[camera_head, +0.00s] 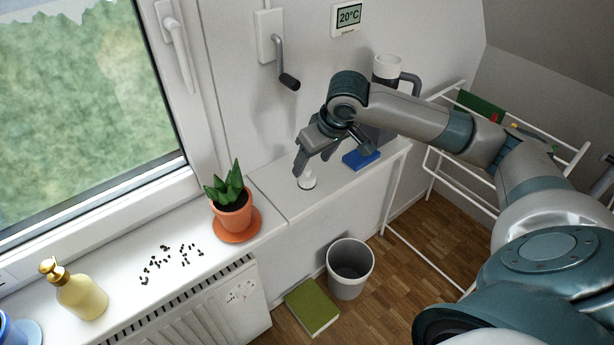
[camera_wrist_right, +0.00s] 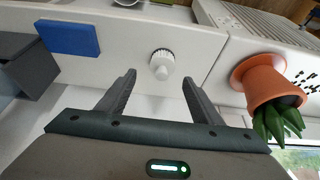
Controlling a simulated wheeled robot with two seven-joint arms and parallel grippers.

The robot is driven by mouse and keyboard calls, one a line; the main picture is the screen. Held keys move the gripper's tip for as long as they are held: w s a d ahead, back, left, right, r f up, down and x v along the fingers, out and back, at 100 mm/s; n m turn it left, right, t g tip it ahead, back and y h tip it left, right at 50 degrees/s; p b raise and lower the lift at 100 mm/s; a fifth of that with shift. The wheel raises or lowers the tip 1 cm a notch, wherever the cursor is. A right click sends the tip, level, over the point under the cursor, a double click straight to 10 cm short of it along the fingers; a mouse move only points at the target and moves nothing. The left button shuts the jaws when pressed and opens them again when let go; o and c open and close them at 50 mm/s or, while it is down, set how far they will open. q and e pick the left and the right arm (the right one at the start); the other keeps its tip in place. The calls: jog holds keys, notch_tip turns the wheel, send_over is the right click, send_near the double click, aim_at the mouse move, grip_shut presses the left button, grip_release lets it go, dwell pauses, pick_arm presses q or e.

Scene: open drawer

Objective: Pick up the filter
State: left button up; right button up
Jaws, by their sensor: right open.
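The filter seems to be the small white piece (camera_head: 307,181) with a ribbed dark-edged rim, standing on the white ledge below the wall crank. It also shows in the right wrist view (camera_wrist_right: 162,64), beyond the fingertips and roughly centred between them. My right gripper (camera_head: 314,171) is just above it, pointing down. In the right wrist view the two fingers of my right gripper (camera_wrist_right: 158,82) are spread apart with nothing between their tips. My left gripper is not in view.
A blue block (camera_head: 360,159) lies on the ledge right of the white piece. A potted plant (camera_head: 232,212) stands left of it. A grey bin (camera_head: 350,270) and green book (camera_head: 313,306) are on the floor. A drying rack (camera_head: 432,165) stands at right.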

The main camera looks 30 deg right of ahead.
aim_at(308, 169)
jog(key=shift+f, duration=0.2)
jog(key=shift+w+a+f+p, duration=0.1)
jog(key=shift+w+f+p, duration=0.15)
jog(key=shift+p, duration=0.1)
jog(key=p+x, duration=0.1)
jog(key=x, duration=0.2)
jog(key=shift+a, duration=0.1)
jog(key=shift+w+f, duration=0.2)
jog(key=shift+f, duration=0.45)
jog(key=c, duration=1.1)
